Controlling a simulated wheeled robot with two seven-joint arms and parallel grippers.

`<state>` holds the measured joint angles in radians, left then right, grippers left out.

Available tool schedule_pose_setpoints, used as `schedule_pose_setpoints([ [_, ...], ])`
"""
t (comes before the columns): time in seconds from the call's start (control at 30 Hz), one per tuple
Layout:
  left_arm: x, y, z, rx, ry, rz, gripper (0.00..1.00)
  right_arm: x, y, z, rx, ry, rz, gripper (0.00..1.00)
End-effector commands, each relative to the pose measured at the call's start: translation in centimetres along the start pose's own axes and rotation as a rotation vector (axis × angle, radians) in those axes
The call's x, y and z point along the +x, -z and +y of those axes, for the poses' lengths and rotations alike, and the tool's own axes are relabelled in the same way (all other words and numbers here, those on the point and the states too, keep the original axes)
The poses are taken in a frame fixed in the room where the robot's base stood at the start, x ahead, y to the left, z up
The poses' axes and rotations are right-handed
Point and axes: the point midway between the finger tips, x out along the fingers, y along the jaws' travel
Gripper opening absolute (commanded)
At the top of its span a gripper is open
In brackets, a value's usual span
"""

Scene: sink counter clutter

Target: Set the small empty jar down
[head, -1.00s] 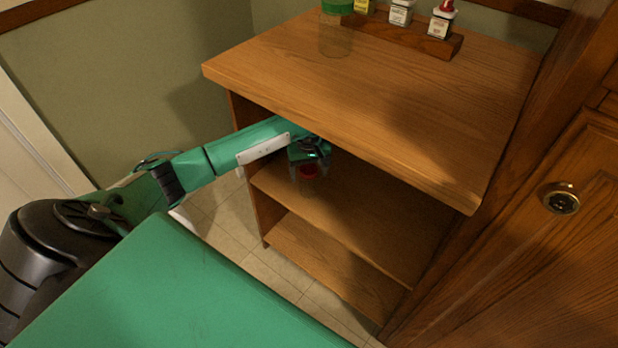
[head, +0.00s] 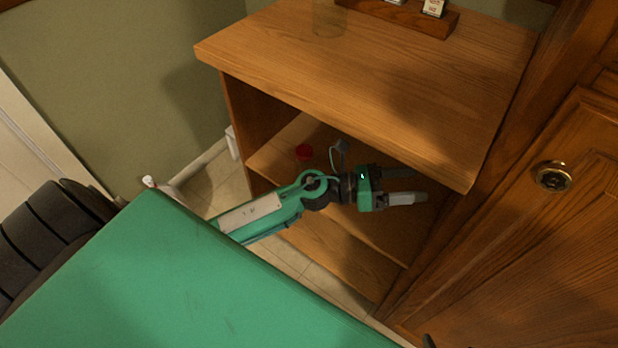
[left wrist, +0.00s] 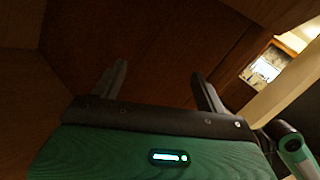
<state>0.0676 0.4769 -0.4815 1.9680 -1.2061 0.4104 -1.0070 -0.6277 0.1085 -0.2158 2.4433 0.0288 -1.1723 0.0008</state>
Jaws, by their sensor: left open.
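The small jar with a red lid (head: 304,152) stands on the middle shelf of the wooden unit, near its left side, in the head view. Its clear body is hard to make out. My left gripper (head: 408,186) is to the right of the jar, apart from it, in front of the shelf opening. Its two fingers point right and are spread with nothing between them. In the left wrist view the open fingers (left wrist: 160,85) face dark wood, and the jar is not in that view. My right gripper is not in view.
The wooden top (head: 370,80) overhangs the shelves. A clear jar (head: 330,18) and a wooden rack (head: 405,15) with small containers stand at its back. A cabinet door with a round knob (head: 552,176) is at right. The lower shelf (head: 345,262) looks bare where visible.

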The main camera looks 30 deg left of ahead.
Motion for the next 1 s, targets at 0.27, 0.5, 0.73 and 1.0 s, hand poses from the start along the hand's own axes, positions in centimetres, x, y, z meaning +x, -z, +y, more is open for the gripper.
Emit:
schedule_pose_setpoints([
  [0.27,-6.1,-1.9,2.2,-0.991,-0.366,-0.547,0.74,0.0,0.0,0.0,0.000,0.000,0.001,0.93],
  [0.5,-14.5,5.3,2.3,-1.829,-0.725,-0.959,0.74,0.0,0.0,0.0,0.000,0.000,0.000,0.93],
  [0.73,-19.9,12.9,-3.2,-2.407,-1.077,-1.242,0.74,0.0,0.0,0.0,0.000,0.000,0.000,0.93],
  [1.0,-21.5,15.3,-6.6,2.542,1.217,1.308,0.74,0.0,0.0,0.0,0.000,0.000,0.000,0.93],
])
